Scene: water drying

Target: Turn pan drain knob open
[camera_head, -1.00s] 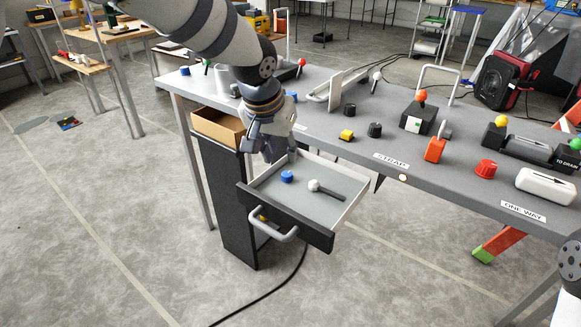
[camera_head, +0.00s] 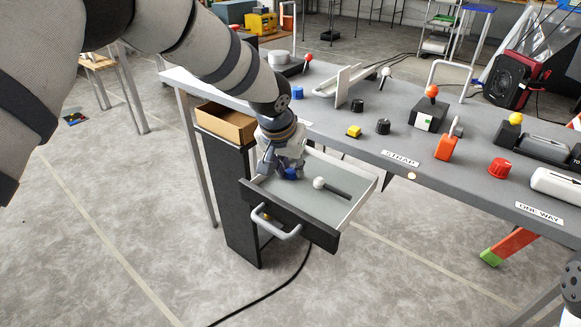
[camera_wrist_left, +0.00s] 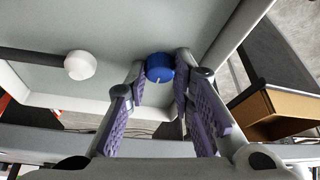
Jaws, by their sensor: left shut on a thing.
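The blue knob (camera_head: 291,174) sits on the floor of the grey pan (camera_head: 328,205), which is pulled out like a drawer from the table's front. In the left wrist view the knob (camera_wrist_left: 160,66) has a white line on its face. My left gripper (camera_head: 288,170) reaches down into the pan, shut on the knob; its purple-padded fingers (camera_wrist_left: 159,72) lie on either side of it. The fingers hide part of the knob in the head view. My right gripper is out of view.
A white-balled lever (camera_head: 319,183) lies in the pan close to the knob. The pan's front has a grey handle (camera_head: 276,228). A cardboard box (camera_head: 226,122) stands left of the gripper. The table (camera_head: 330,118) behind carries several knobs and levers.

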